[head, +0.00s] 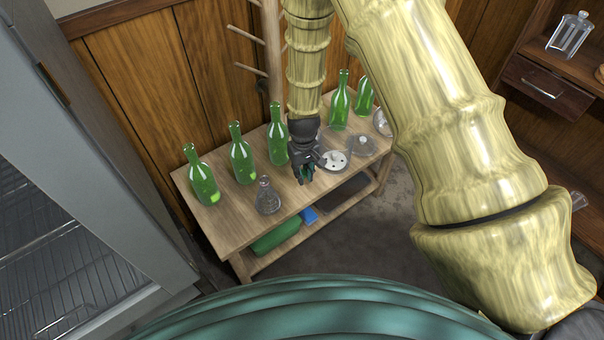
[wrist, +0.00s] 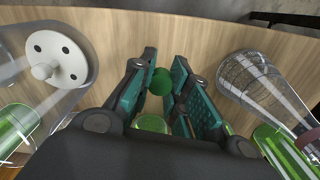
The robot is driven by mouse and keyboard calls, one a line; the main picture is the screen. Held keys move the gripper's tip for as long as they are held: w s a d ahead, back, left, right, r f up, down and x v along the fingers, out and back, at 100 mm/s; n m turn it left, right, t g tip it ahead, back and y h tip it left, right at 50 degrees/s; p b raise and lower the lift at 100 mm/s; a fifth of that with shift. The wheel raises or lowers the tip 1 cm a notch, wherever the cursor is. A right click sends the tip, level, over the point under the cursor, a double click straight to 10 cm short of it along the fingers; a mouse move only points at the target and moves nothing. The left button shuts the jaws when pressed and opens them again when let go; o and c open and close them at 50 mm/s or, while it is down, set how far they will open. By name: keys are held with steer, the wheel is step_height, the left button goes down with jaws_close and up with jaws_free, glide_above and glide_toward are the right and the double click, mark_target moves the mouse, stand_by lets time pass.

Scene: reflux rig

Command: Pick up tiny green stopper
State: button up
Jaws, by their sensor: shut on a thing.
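The tiny green stopper (wrist: 160,82) is a small, round, dark green thing between the tips of my gripper (wrist: 161,86) in the wrist view. The teal-padded fingers are shut on it. A lighter green round shape (wrist: 151,123) shows nearer the palm, between the fingers; I cannot tell what it is. In the head view my gripper (head: 304,174) is low over the wooden table near its front edge, right of the clear flask. The stopper cannot be made out there. I cannot tell whether it touches the tabletop.
Several green bottles (head: 241,160) stand along the back of the table (head: 232,222). A clear conical flask (head: 267,198) stands left of my gripper. A white disc with holes (head: 333,161) and clear glassware (head: 362,146) lie close on its right. A fridge-like cabinet (head: 90,130) is at left.

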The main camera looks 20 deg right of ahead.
steer(key=s+a+r, duration=0.1)
steer(key=s+a, duration=0.1)
steer(key=s, duration=1.2)
steer(key=shift+s, duration=0.25)
steer(key=shift+w+r, duration=0.1)
steer(key=shift+r, duration=0.05)
